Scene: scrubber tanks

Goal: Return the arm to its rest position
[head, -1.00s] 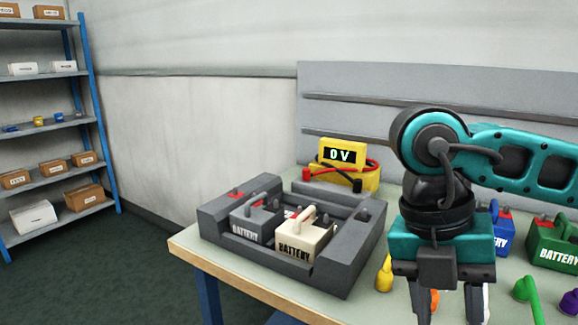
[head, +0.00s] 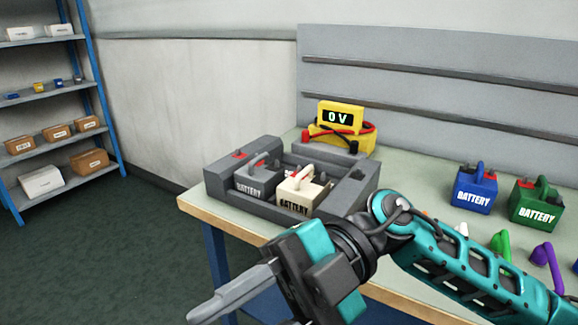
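My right arm comes in from the lower right, teal and black, and crosses in front of the workbench. Its gripper (head: 238,306) hangs at the bottom of the head view, in front of the bench's front edge and pointing down-left. One finger shows clearly, and part of a second shows at the bottom edge, apart from it. Nothing shows between them. A grey tray (head: 228,207) on the bench holds a grey battery (head: 255,180) and a cream battery (head: 300,194), both upright. My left gripper is not in view.
A yellow meter (head: 341,117) reading 0 V stands behind the tray. A blue battery (head: 475,188), a green battery (head: 535,202) and small green (head: 500,243) and purple (head: 545,256) pieces sit on the right of the workbench (head: 420,165). Shelves (head: 60,90) stand far left.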

